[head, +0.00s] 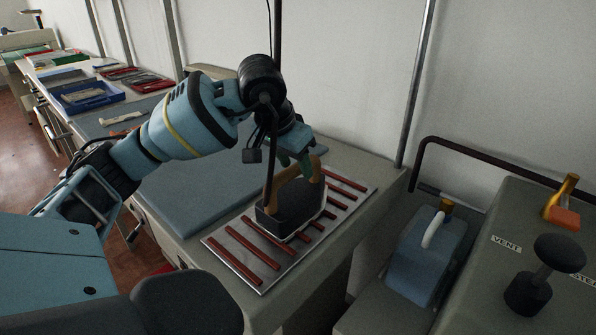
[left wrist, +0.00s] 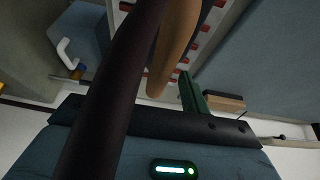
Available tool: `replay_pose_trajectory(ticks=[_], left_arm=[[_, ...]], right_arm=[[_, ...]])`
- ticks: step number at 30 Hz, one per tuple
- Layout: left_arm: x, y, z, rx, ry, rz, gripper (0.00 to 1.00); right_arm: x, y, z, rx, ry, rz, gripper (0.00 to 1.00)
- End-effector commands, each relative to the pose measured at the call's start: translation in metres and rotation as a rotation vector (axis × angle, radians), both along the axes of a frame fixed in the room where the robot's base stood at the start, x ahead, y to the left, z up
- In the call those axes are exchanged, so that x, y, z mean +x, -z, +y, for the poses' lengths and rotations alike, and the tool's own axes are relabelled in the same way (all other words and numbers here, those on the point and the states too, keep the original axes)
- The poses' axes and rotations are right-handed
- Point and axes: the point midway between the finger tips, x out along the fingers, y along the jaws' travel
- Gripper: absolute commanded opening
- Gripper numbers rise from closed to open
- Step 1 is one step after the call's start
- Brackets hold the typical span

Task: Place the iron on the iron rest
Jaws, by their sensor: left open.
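The iron (head: 297,208) has a dark body and a tan handle. It sits upright on the iron rest (head: 245,257), a pale metal plate with several red bars. My left gripper (head: 298,160) is open at the top of the handle; the head view does not clearly show whether it touches. In the left wrist view the tan handle (left wrist: 172,50) stands beside a green finger (left wrist: 192,96), with a gap visible near its end. A dark cord crosses in front of the iron and hides part of it. My right gripper is not in view.
A blue-grey pad (head: 205,190) lies left of the rest. A blue container (head: 425,255) with a white handle stands at the right, near a console (head: 480,290) with a black knob (head: 540,270). Trays with tools (head: 85,95) line the far-left bench. A thin upright pole (head: 415,85) stands behind.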

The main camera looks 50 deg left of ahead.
Motion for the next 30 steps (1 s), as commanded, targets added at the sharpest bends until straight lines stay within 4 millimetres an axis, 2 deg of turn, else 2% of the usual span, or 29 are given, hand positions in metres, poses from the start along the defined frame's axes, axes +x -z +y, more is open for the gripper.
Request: replay_pose_trajectory(ticks=[1,6,12,18,26,30], left_arm=[[-0.004,-0.013,0.0,0.0,0.0,-0.006,0.46],[-0.017,-0.043,-0.002,0.0,-0.001,-0.004,0.46],[-0.027,-0.067,-0.003,-0.001,-0.001,-0.002,0.46],[-0.03,-0.074,-0.003,0.0,-0.001,0.0,0.46],[-0.031,-0.074,-0.004,-0.001,-0.001,0.001,0.46],[-0.028,-0.064,-0.015,-0.045,0.006,0.011,0.46]], right_arm=[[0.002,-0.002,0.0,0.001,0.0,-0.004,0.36],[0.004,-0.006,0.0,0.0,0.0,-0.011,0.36],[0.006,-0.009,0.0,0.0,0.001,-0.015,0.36],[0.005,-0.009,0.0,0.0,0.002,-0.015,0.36],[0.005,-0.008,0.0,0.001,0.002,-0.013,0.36],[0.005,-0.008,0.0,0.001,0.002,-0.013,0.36]])
